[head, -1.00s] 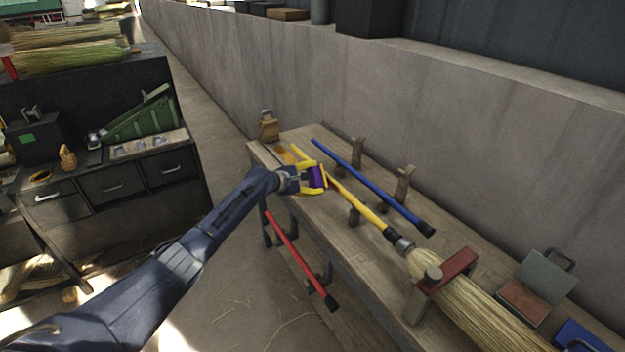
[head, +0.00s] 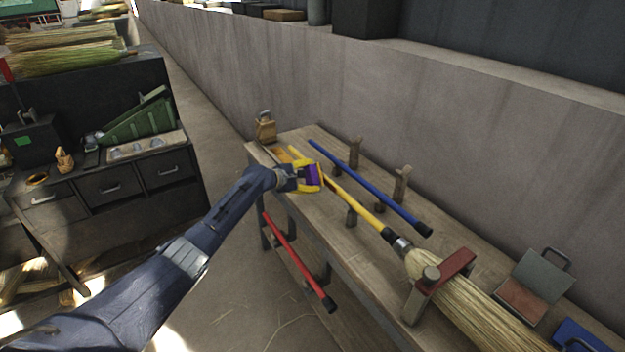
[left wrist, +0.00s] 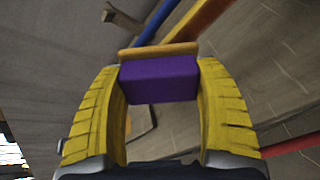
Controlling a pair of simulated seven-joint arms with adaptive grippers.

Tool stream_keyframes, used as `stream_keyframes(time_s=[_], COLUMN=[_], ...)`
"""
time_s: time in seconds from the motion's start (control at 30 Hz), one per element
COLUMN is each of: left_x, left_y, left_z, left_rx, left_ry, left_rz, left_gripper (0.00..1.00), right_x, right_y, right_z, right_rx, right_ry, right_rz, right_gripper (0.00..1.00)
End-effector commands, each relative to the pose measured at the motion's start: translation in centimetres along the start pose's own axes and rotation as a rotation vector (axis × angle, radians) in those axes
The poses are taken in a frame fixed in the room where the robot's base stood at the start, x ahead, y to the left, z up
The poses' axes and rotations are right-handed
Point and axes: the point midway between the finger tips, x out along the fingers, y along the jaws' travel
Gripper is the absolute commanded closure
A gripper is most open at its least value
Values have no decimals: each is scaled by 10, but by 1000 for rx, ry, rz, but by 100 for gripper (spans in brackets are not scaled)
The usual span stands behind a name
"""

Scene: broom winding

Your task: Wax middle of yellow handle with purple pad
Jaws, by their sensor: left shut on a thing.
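The broom's yellow handle (head: 366,216) lies along the workbench, resting on wooden supports. Its bristle end is toward the front right. My left gripper (head: 314,175) is shut on the purple pad (left wrist: 160,80), which sits between its yellow fingers. The pad also shows in the head view (head: 313,175), at the handle's far half. A tan strip (left wrist: 158,51) runs along the pad's far edge in the left wrist view. The handle shows orange just beyond it (left wrist: 196,20). Whether pad and handle touch, I cannot tell. My right gripper is not in view.
A blue handle (head: 365,185) lies behind the yellow one, and a red handle (head: 298,262) hangs at the bench's front side. A red clamp (head: 440,284) straddles the bristles (head: 485,315). An open tin (head: 536,285) stands at the right. A concrete wall backs the bench.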

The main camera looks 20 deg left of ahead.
Motion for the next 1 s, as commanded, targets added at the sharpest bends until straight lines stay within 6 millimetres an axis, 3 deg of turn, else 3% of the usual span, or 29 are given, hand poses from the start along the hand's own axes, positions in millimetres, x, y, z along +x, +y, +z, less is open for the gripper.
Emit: stream_keyframes(time_s=[0.23, 0.37, 0.57, 1.0], left_x=[1, 0, -3, -4], left_y=[12, 15, 14, -7], left_z=[-12, -16, -18, 5], left_rx=[-1, -3, 0, 1], left_ry=[2, 3, 6, 2], left_rz=[1, 2, 1, 1], left_gripper=[53, 67, 68, 68], right_x=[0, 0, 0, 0], right_y=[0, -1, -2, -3], right_z=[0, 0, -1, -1], right_rx=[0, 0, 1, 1], right_ry=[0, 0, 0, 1], right_rz=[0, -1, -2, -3], right_gripper=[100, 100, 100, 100])
